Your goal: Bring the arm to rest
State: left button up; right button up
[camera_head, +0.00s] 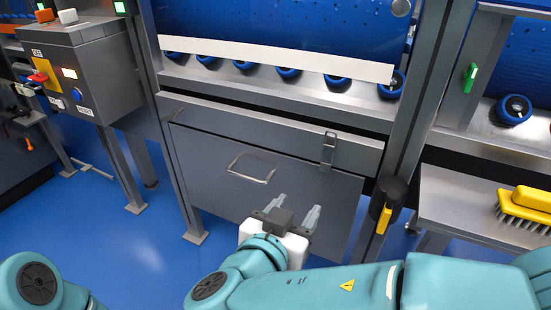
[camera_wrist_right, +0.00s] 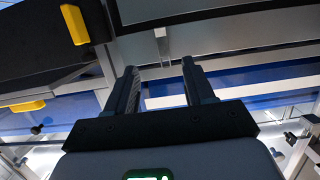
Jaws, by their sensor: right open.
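My right arm (camera_head: 350,285) is teal and reaches in from the right along the bottom of the head view. Its right gripper (camera_head: 294,207) is open and empty, with two grey fingers spread apart. It is in front of the grey cabinet door (camera_head: 225,165), and I cannot tell the exact gap. In the right wrist view, the gripper (camera_wrist_right: 160,75) has nothing between its fingers. Only a teal joint of my left arm (camera_head: 38,284) shows at the lower left; the left gripper is out of view.
A metal handle (camera_head: 251,167) and a latch (camera_head: 328,150) are on the cabinet front. A grey post (camera_head: 415,110) with a yellow-handled switch (camera_head: 384,218) stands to the right. A yellow brush (camera_head: 526,205) lies on a steel shelf (camera_head: 455,200). A control box (camera_head: 85,75) stands left. Blue floor (camera_head: 130,245) is clear.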

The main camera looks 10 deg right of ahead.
jog(key=s+d+f+n+g+y+p, duration=0.3)
jog(key=f+n+g+p, duration=0.35)
jog(key=p, duration=0.65)
jog(key=s+a+f+g+y+p, duration=0.1)
jog(key=s+f+g+y+p, duration=0.25)
jog(key=s+g+p, duration=0.65)
pick_arm(q)
jog(key=s+d+r+g+p, duration=0.1)
jog(key=s+r+p, duration=0.2)
jog(key=r+p, duration=0.5)
jog(key=s+d+r+g+p, duration=0.1)
jog(key=r+p, duration=0.8)
jog(key=r, duration=2.2)
jog(key=shift+s+r+m+h, duration=0.3)
jog(key=shift+s, duration=0.75)
pick_arm(e)
notch_tip(320, 180, up, 6)
jog(key=s+m+t+y, duration=0.1)
jog(key=t+y, duration=0.3)
jog(key=y, duration=0.2)
jog(key=shift+s+d+m, duration=0.2)
jog(key=shift+d+m, duration=0.15)
jog(key=shift+d, duration=0.05)
pick_arm(q)
jog(key=shift+d, duration=0.1)
